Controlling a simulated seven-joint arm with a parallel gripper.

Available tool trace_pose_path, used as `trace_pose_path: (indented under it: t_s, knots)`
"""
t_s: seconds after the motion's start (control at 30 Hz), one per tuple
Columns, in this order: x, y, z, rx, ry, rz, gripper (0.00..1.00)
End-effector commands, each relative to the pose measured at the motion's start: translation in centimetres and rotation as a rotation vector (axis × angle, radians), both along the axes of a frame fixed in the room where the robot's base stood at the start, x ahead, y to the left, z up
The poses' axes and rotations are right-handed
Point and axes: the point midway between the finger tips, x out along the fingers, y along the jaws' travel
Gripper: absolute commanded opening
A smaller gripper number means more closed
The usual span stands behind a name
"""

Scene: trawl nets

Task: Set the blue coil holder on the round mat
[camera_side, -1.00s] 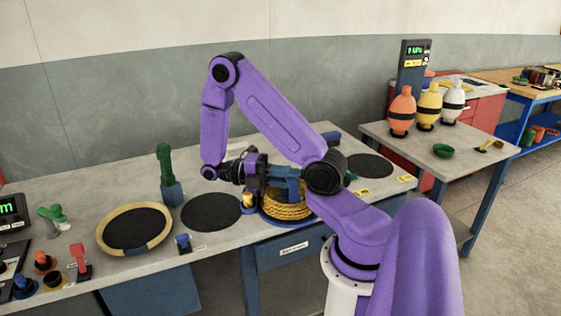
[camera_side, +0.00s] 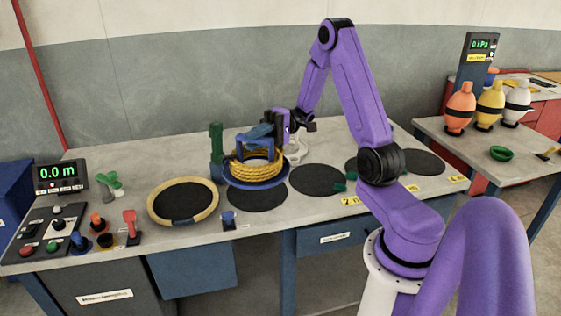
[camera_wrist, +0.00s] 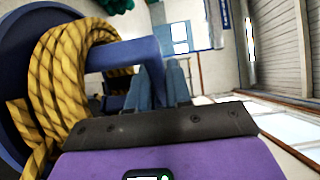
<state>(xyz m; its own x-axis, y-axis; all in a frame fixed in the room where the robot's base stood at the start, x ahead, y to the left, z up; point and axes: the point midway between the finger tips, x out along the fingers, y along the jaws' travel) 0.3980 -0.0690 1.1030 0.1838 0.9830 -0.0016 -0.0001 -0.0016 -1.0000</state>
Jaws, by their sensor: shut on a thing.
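The blue coil holder (camera_side: 234,176) has a round base and a handle frame, with a yellow rope coil (camera_side: 256,168) around it. My gripper (camera_side: 264,134) is shut on its blue top handle, and the wrist view shows the fingers (camera_wrist: 172,84) at the blue bar (camera_wrist: 125,53). The holder looks upright, at the back edge of a black round mat (camera_side: 258,198) and partly overlapping it in the side view. I cannot tell whether its base touches anything. A black round mat with a tan rim (camera_side: 156,213) lies to the left.
A green-topped post (camera_side: 216,140) stands close to the holder's left. More black round mats (camera_side: 320,179) lie to the right. A small blue item (camera_side: 228,219) is at the front edge. Switches and a control box (camera_side: 55,230) fill the left end.

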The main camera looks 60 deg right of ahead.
Motion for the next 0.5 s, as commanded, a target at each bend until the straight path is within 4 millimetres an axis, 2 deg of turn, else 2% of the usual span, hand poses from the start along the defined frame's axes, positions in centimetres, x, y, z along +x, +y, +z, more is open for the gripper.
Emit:
trace_pose_path:
  t_s: [0.1,0.2,0.5]
  knots:
    - [2.7,-2.5,1.4,-0.002,-0.005,-0.181,0.0]
    - [4.2,-4.3,2.3,-0.001,-0.003,-0.29,0.0]
    - [6.6,-8.4,4.1,-0.001,-0.005,-0.503,0.0]
